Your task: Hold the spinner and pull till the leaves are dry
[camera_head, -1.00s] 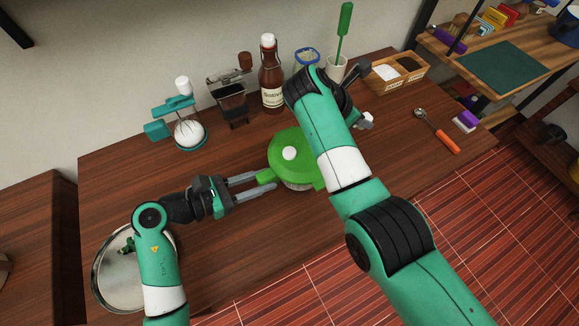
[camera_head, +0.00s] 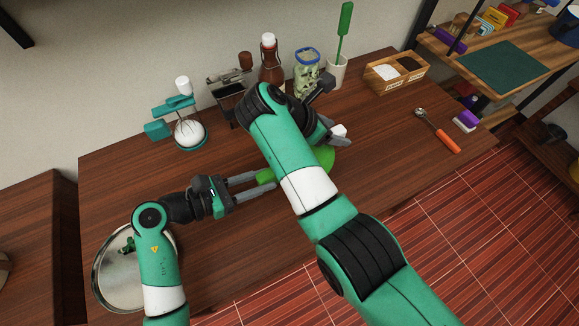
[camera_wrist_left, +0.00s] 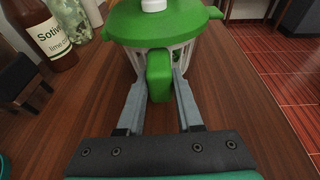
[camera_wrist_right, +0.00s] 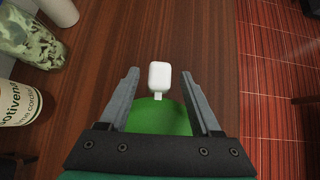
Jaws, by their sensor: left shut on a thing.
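The salad spinner has a green lid (camera_head: 325,157), which my right arm mostly hides in the head view. The left wrist view shows its green lid (camera_wrist_left: 165,25), a white top knob (camera_wrist_left: 153,5) and a pale slotted basket (camera_wrist_left: 190,55). My left gripper (camera_head: 257,184) is shut on the spinner's green side handle (camera_wrist_left: 158,75). A white pull handle (camera_wrist_right: 159,77) sits by the lid's edge, its short stem pointing at the green body. My right gripper (camera_wrist_right: 160,72) is open, its fingers on either side of the pull handle with gaps visible. Leaves inside cannot be made out.
Behind stand a brown bottle (camera_head: 271,62), a jar with a blue lid (camera_head: 307,72), a white cup (camera_head: 336,75) and a wooden box (camera_head: 396,73). A round metal tray (camera_head: 108,285) lies front left.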

